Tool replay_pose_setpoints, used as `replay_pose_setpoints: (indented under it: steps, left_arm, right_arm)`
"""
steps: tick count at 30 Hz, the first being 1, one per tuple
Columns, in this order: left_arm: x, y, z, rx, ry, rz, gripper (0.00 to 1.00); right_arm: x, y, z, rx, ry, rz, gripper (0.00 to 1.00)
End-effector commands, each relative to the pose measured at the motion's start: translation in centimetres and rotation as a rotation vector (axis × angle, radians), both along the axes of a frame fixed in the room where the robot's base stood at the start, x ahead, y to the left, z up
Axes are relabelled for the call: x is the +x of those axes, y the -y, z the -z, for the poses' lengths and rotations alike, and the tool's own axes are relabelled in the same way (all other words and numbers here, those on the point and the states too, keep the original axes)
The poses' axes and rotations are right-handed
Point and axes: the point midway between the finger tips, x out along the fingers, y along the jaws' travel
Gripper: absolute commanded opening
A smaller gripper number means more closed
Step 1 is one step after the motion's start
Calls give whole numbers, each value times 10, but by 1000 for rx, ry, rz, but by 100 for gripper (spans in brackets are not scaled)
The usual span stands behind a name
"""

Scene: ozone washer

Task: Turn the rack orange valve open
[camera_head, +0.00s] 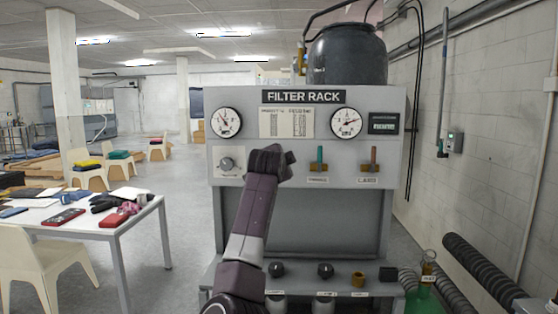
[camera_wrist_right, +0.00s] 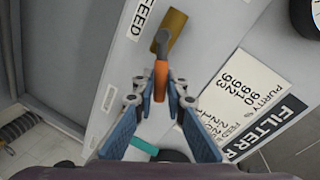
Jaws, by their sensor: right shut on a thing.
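The grey filter rack (camera_head: 305,204) stands in front of me. My right gripper (camera_head: 270,160) is at its panel, left of the teal-handled valve, and hides what is behind it in the head view. In the wrist view my right gripper (camera_wrist_right: 160,92) is shut on the orange valve handle (camera_wrist_right: 160,77), with one finger on each side. The handle joins a grey stem on a brass-coloured base (camera_wrist_right: 173,30), beside a "FEED" label (camera_wrist_right: 146,15). My left gripper is not in view.
The teal-handled valve (camera_head: 319,156) and a brown-orange-handled valve (camera_head: 374,158) sit to the right on the panel. A round knob (camera_head: 228,164) is to the left. Gauges (camera_head: 226,122) are above. A table (camera_head: 100,226) with a chair (camera_head: 30,262) stands at left.

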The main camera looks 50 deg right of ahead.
Motion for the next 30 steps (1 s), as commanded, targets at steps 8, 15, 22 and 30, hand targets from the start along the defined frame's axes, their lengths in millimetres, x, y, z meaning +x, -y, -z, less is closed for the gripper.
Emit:
replay_pose_setpoints:
  steps: [8,15,22,30]
  left_arm:
    - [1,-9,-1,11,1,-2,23]
    - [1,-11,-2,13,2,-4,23]
    - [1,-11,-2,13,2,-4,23]
    - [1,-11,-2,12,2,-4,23]
  right_arm:
    - [-3,2,12,152,176,0,0]
    - [-4,3,20,240,279,-1,0]
    - [-4,3,24,281,328,1,0]
    - [-4,3,25,294,343,0,0]
